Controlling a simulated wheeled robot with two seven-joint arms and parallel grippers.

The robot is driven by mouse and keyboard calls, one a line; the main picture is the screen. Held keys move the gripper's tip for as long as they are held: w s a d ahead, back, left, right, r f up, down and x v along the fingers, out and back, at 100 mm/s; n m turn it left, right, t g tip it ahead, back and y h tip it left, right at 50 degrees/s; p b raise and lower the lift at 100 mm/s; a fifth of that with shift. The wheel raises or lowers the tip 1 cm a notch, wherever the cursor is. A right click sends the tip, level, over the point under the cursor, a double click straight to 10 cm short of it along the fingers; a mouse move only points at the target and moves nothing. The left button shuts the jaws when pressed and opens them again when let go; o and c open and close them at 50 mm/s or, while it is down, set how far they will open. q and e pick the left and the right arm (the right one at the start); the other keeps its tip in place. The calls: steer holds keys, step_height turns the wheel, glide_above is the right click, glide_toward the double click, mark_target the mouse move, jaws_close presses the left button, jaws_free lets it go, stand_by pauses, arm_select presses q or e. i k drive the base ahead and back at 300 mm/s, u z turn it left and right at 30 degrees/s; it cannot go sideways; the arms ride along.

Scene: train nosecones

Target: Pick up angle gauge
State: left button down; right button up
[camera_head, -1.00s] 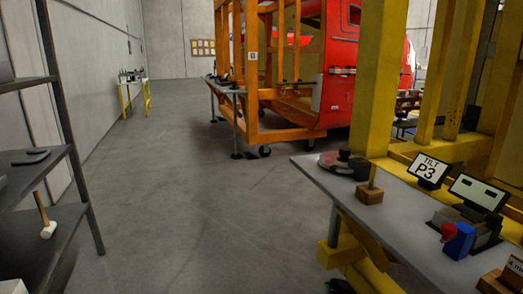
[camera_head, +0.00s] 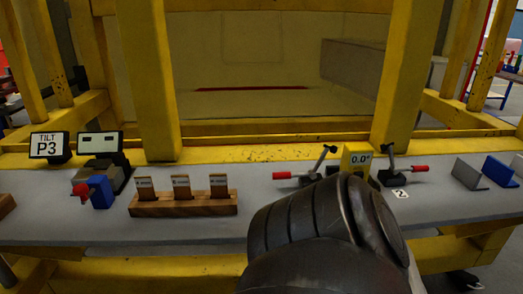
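The angle gauge (camera_head: 357,157) is a small yellow block with a white display reading 0.0°. It stands upright at the back of the grey bench, right of the middle, between two toggle clamps. One of my dark arm links (camera_head: 320,225) rises from the bottom edge and covers the bench in front of the gauge, hiding its lower part. I cannot tell whether the arm touches it. Neither gripper's fingers show.
The left clamp (camera_head: 308,176) and right clamp (camera_head: 400,172) have red handles. A wooden block with upright cards (camera_head: 183,204), a TILT P3 sign (camera_head: 50,145) and a blue block (camera_head: 101,191) stand left. Grey and blue angle pieces (camera_head: 467,174) stand right. Yellow posts rise behind.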

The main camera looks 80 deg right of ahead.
mark_target(358, 156)
steer(key=u, duration=0.45)
steer(key=k, duration=1.4)
steer(key=z, duration=1.2)
